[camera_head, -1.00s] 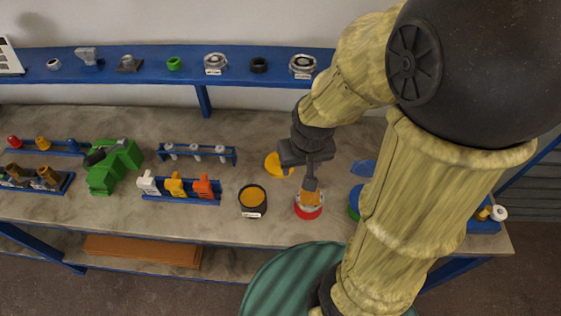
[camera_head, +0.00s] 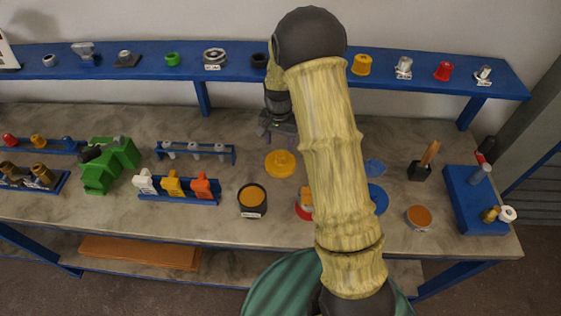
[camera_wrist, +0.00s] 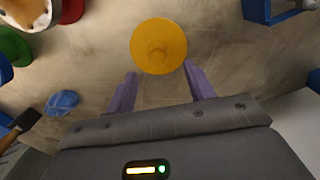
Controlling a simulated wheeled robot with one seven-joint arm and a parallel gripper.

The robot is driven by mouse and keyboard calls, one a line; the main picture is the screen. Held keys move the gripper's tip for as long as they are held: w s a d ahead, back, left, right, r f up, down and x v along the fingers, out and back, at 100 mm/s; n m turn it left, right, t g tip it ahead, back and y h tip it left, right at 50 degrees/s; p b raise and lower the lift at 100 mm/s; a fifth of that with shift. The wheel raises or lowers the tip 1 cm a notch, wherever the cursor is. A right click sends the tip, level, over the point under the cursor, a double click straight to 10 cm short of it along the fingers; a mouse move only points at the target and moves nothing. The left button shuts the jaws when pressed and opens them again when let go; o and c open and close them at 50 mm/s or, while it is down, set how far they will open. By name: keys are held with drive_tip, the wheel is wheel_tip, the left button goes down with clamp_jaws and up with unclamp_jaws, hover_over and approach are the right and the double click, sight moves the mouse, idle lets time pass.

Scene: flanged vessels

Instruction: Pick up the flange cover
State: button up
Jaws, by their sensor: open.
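A yellow round flange cover (camera_head: 280,163) with a raised hub lies flat on the workbench, and it shows whole in the wrist view (camera_wrist: 158,46). My gripper (camera_head: 278,138) is just behind the cover in the head view. In the wrist view its two purple fingers (camera_wrist: 160,70) are apart, with nothing between them, and the cover lies just beyond the tips.
A dark-rimmed vessel (camera_head: 252,199) stands in front of the cover. A red vessel (camera_head: 303,212) is partly hidden by my arm. The bench just around the cover is clear.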

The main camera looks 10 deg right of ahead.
sight(280, 154)
drive_tip(key=shift+f+p, duration=0.3)
drive_tip(key=shift+f, duration=0.8)
drive_tip(key=shift+d+f+p, duration=0.15)
drive_tip(key=shift+f+p, duration=0.85)
drive_tip(key=shift+f, duration=1.6)
drive_tip(key=shift+c, duration=0.2)
drive_tip(key=c, duration=1)
